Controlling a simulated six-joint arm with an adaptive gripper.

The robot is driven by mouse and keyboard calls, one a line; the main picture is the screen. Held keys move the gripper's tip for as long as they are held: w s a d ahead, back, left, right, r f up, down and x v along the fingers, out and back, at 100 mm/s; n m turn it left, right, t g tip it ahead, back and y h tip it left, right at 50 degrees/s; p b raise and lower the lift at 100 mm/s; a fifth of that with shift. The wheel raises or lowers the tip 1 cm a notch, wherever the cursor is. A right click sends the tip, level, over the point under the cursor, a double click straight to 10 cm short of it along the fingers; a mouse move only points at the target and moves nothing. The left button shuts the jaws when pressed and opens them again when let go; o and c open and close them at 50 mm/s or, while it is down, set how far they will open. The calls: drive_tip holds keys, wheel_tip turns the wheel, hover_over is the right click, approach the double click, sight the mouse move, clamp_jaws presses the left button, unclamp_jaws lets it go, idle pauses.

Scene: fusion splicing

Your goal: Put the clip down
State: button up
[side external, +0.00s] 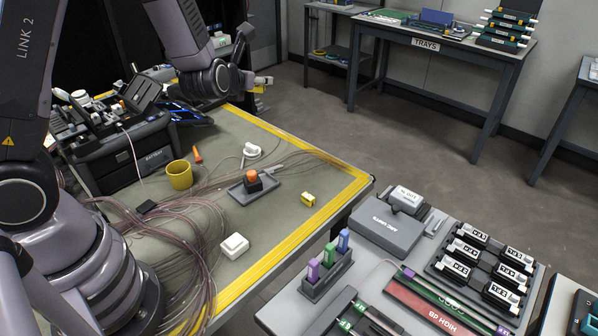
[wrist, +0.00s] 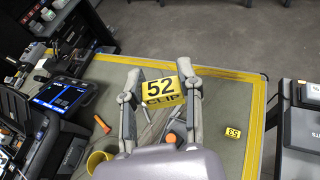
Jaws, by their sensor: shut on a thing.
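The yellow clip (wrist: 160,91), lettered 52 CLIP in black, is between the two fingers of my gripper (wrist: 160,80) in the wrist view. The gripper is shut on it. In the side external view my gripper (side external: 263,80) is near the far edge of the green-topped bench (side external: 240,130), with a bit of the yellow clip (side external: 259,89) showing under the fingers. The clip appears held above the bench. A second yellow clip (side external: 308,199) lies on the bench near its right edge; in the wrist view this clip (wrist: 233,131) reads 53.
A yellow cup (side external: 179,175), an orange-topped device on a grey tray (side external: 244,190), a white box (side external: 234,246) and loose fibres (side external: 190,215) occupy the bench. A black case (side external: 125,155) stands at left. The bench's far right part looks mostly clear.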

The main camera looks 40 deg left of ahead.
drive_tip(key=s+a+f+n+g+y, duration=0.3)
drive_tip(key=a+f, duration=0.4)
drive_tip(key=n+g+y, duration=0.5)
drive_tip(key=n+g, duration=0.4)
drive_tip(key=n, duration=0.1)
hover_over(152, 198)
wheel_tip(152, 198, down, 18)
drive_tip(key=shift+s+r, duration=0.1)
drive_tip(key=shift+f, duration=2.15)
drive_tip(key=o, duration=0.4)
drive_tip(key=shift+f, duration=0.15)
drive_tip(key=shift+c, duration=0.2)
drive_tip(key=o, duration=0.4)
drive_tip(key=shift+o, duration=0.2)
